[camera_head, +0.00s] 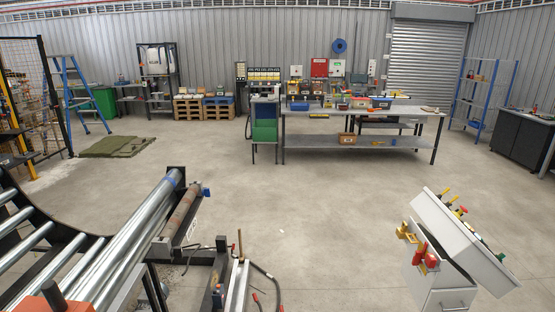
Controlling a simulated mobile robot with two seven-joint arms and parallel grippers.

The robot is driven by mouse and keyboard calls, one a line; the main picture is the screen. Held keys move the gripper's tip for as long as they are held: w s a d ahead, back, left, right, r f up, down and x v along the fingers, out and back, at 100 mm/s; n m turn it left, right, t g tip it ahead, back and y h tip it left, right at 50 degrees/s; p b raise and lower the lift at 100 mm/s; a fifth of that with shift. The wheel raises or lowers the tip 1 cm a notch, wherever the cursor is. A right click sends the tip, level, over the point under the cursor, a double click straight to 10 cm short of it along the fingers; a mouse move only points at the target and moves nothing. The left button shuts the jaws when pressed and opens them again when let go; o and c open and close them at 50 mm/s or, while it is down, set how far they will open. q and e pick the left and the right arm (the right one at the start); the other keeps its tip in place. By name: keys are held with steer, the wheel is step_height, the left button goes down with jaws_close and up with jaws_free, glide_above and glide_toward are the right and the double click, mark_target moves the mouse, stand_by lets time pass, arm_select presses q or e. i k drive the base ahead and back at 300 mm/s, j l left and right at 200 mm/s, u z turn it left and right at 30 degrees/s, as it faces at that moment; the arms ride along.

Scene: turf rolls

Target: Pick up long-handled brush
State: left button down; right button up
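I cannot make out a long-handled brush for certain. A thin brown upright stick (240,245) stands at the lower middle, beside the end of the roller machine. It could be a handle, but no bristles show. Small items lie on the far workbench (420,113), too small to tell apart. Neither of my grippers shows in the head view.
A roller conveyor (75,265) with long metal rollers fills the lower left. A tilted white cabinet (455,240) with red and yellow tools stands at the lower right. Green turf (115,146) lies on the left floor. The middle concrete floor (310,205) is mostly clear.

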mark_target(242, 256)
steer(key=i, duration=2.2)
steer(key=i+l+u, duration=0.1)
steer(key=i+u, duration=0.15)
steer(key=i, duration=0.3)
steer(key=i+l+u, duration=0.2)
steer(key=i, duration=0.35)
steer(key=i+l+u, duration=0.25)
steer(key=i, duration=0.25)
steer(key=i+l+u, duration=0.25)
steer(key=i, duration=0.3)
steer(key=i+l+u, duration=0.7)
steer(key=l+u, duration=0.15)
steer(key=l, duration=0.25)
